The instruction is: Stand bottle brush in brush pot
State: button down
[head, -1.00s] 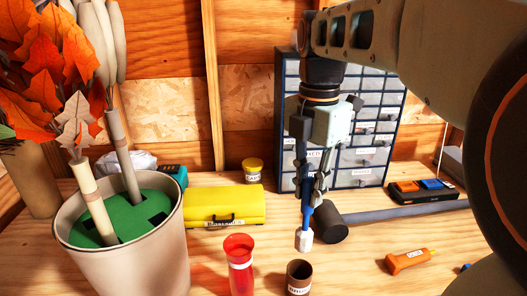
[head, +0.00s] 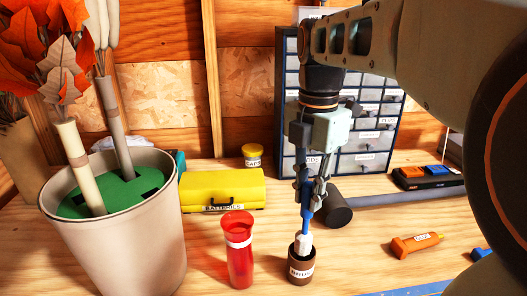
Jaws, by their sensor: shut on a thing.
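My gripper (head: 309,190) points down and is shut on the blue handle of the bottle brush (head: 306,219). The brush is held upright with its white bristle end down. The brown brush pot (head: 301,270), with a white label, stands on the bench directly below. The white bristle end shows at the pot's mouth, and its lower part seems hidden by the pot's front rim. I cannot tell how deep it sits or whether it touches the pot.
A red cup (head: 239,262) with a white band stands just left of the pot. A large cream bucket (head: 130,240) is farther left. Behind are a yellow batteries box (head: 221,186), a dark mallet head (head: 332,211) and a drawer cabinet (head: 357,160). An orange tool (head: 416,243) lies right.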

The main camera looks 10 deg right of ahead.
aim_at(307, 211)
jog(key=shift+f+b, duration=1.3)
jog(key=shift+f, duration=1)
jog(key=c, duration=1.7)
grip_release()
jog(key=shift+r, duration=0.1)
notch_tip(307, 211, up, 12)
jog(key=shift+f, duration=0.1)
